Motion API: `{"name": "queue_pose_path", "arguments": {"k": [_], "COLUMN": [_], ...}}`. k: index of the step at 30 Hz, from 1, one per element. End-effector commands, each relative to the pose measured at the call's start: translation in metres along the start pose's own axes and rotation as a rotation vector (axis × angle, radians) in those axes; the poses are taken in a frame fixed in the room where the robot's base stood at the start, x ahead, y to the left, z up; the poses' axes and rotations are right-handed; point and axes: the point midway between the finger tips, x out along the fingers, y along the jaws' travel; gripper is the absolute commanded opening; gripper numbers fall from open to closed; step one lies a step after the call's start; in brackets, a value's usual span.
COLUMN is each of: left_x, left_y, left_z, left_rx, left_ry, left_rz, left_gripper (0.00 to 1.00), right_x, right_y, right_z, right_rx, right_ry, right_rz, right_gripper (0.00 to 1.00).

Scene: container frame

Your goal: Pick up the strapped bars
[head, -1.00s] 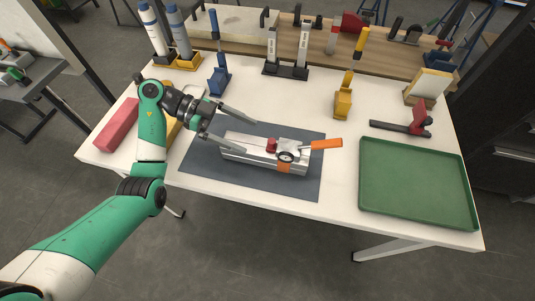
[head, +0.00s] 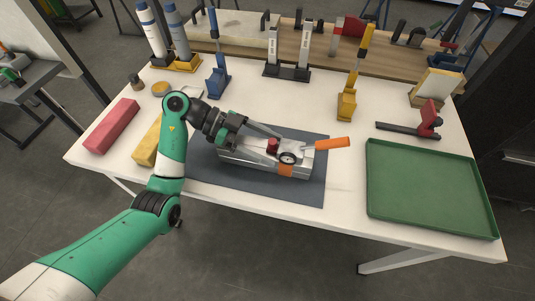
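The strapped bars (head: 240,158) are a bundle of silvery bars lying on a dark grey mat (head: 310,190) on the white table. An orange strap (head: 286,171) wraps around them near the right end. A tool with a round dial, a red knob and an orange handle (head: 332,143) sits on top. My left gripper (head: 279,149) reaches in from the left, its two long fingers apart over the bars, one towards the far side and one over the near side. Whether the fingers touch the bars cannot be told. My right gripper is not in view.
A green tray (head: 425,226) stands empty at the right. A red block (head: 112,125) and a yellow block (head: 148,145) lie at the left. Upright tools, bottles and a black-and-red tool (head: 410,130) stand along the back and right.

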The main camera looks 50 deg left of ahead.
Motion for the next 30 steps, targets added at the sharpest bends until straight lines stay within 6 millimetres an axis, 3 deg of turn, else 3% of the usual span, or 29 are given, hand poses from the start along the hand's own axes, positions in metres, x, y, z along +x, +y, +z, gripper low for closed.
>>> {"name": "queue_pose_path", "arguments": {"k": [2, 13, 25, 30], "left_x": [0.0, 0.0, -0.001, -0.005], "left_y": [0.0, 0.0, 0.0, 0.0], "left_z": [0.0, 0.0, -0.002, -0.013], "left_rx": [0.0, 0.0, 0.002, 0.003], "left_ry": [0.0, 0.0, 0.002, 0.002], "left_rz": [0.0, 0.001, 0.0, 0.0], "left_gripper": [0.68, 0.01, 0.0, 0.0], "right_x": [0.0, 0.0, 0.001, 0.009], "right_y": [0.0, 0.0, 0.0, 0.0], "right_z": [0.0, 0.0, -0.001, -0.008], "right_rx": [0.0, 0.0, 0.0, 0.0], "right_ry": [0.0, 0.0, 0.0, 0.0], "right_rz": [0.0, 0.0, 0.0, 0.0], "right_gripper": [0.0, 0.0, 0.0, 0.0]}}
